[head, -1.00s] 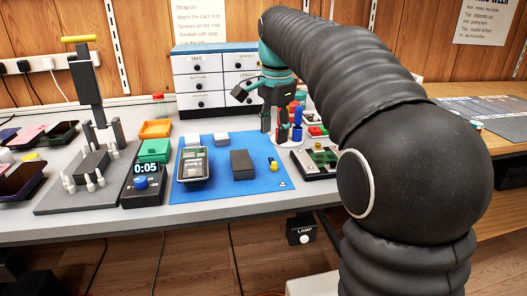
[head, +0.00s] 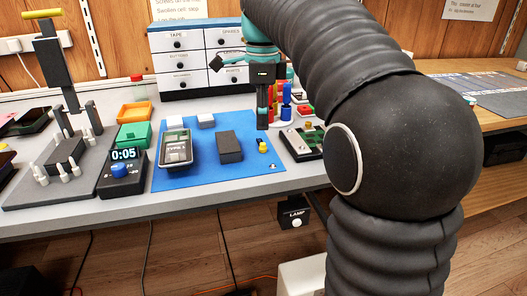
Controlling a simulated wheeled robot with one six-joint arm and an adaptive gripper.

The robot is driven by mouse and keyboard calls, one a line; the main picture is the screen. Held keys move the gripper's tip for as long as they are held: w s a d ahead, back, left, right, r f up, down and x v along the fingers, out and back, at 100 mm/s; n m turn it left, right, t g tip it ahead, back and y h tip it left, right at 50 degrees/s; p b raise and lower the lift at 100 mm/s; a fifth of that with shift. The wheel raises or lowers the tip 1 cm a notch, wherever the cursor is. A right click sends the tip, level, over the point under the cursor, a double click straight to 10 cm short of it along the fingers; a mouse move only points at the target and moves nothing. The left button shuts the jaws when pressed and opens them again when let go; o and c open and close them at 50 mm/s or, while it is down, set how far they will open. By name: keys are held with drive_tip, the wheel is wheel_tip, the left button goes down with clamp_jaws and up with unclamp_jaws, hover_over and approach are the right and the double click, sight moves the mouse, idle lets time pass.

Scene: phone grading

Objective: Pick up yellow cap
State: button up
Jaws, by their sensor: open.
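A small yellow cap (head: 262,149) lies on the blue mat (head: 200,178), near its right side, with a small dark piece touching or just behind it. My gripper (head: 263,126) points down just behind the cap in the picture, apart from it by a small gap. The fingers are seen nearly edge-on, one in front of the other, so the space between them is hidden. The gripper is open, and nothing shows in it.
The mat's front is clear.

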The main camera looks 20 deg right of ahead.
sight(263, 144)
drive_tip(key=shift+s+f+b, duration=0.1)
drive_tip(key=shift+f+b, duration=0.5)
drive_tip(key=shift+f, duration=2.75)
drive_tip(key=c, duration=0.8)
